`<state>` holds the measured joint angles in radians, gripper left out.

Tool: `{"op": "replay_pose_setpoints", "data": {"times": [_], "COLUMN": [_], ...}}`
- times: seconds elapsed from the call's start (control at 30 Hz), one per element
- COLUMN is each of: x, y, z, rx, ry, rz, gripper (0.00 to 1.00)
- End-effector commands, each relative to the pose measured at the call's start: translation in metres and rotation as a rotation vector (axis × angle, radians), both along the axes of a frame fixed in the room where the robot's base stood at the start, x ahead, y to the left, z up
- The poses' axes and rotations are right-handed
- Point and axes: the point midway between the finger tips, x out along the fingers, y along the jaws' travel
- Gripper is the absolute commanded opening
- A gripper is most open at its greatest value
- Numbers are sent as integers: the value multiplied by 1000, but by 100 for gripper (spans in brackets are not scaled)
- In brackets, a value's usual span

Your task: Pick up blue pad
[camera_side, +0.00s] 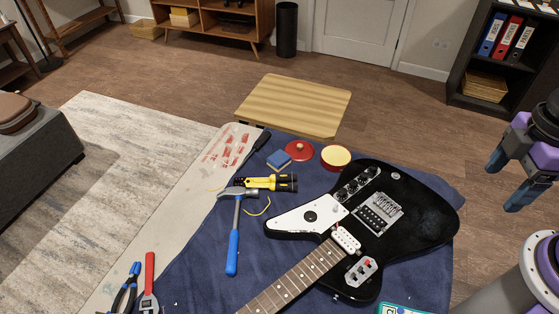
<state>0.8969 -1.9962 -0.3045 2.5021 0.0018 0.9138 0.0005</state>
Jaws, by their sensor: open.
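The blue pad (279,160) is a small block with a blue top and a paler lower edge. It lies on the dark blue cloth (195,232) near the cloth's far edge, left of the red lid. My gripper (499,188) is at the right edge of the camera view, raised, with its fingers apart and nothing between them. It is far to the right of the pad, with the guitar's body between them in the picture. The pad is in plain sight.
A black and white guitar (420,215) fills the cloth's right part. Near the pad are a red lid (299,150), a round red tin (335,157), a yellow-black tool (262,183), a blue-handled hammer (233,240) and a dark-handled tool (259,142). Pliers (125,293) lie at lower left.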

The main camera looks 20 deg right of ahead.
Motion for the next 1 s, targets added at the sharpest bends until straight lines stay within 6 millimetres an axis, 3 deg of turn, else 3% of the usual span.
{"op": "replay_pose_setpoints", "data": {"times": [0.23,0.37,0.67,1.0], "x": [1,14,102,215], "y": [1,12,80,148], "z": [0,0,-8,-36], "rx": [1,8,60,128], "ry": [0,-9,-67,-142], "rz": [-2,-28,-189,-380], "gripper": [77,77,77,77]}}
